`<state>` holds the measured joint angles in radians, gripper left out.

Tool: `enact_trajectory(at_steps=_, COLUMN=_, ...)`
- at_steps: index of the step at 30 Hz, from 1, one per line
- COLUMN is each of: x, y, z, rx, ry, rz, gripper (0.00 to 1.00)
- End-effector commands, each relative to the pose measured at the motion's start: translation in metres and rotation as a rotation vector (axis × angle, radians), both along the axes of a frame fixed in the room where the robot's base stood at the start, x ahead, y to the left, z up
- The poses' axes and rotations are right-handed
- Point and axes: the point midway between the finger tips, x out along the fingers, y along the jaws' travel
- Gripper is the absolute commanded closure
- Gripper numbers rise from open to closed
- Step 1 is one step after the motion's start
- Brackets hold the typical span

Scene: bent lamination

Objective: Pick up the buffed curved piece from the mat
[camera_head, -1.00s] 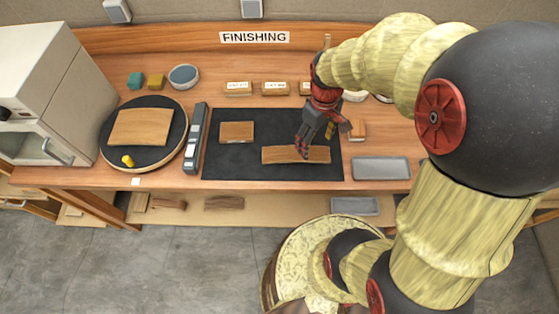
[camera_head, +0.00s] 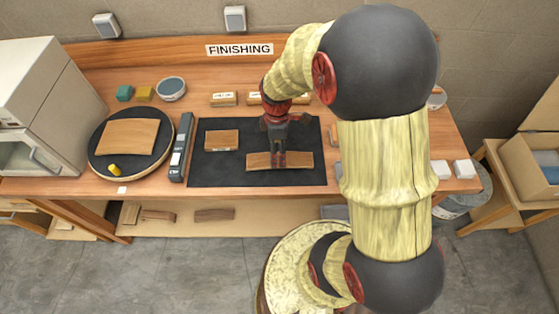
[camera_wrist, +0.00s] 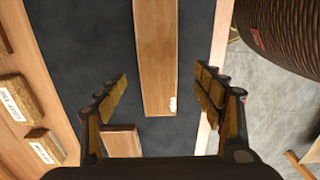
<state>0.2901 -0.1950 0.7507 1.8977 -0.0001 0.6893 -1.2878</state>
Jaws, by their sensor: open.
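The curved piece (camera_head: 258,161), a long narrow brown wooden strip, lies on the dark mat (camera_head: 215,178) near its front edge. Its bend is slight from above. My gripper (camera_head: 278,160) is over its middle, pointing down, and hides part of it in the head view. In the wrist view the strip (camera_wrist: 157,50) runs between the two spread fingers of my open gripper (camera_wrist: 161,76), with dark mat showing on both sides. The fingers do not touch it there. A small white mark shows at its near end. Height above the mat is hard to tell.
A smaller wooden block (camera_head: 221,140) lies on the mat's left; it shows near the left finger in the wrist view (camera_wrist: 122,142). A dark grey bar (camera_head: 182,148) and a round turntable (camera_head: 99,168) with a wooden panel stand further left. Labelled blocks (camera_head: 223,99) line the back.

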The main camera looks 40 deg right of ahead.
Motion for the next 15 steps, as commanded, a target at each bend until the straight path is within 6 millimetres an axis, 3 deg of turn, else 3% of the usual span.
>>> enact_trajectory(at_steps=12, x=-0.002, y=-0.008, z=-0.048, rx=0.001, ry=0.002, rz=-0.002, gripper=0.32)
enact_trajectory(at_steps=15, x=-0.002, y=-0.008, z=-0.053, rx=0.000, ry=0.000, rz=-0.002, gripper=0.32)
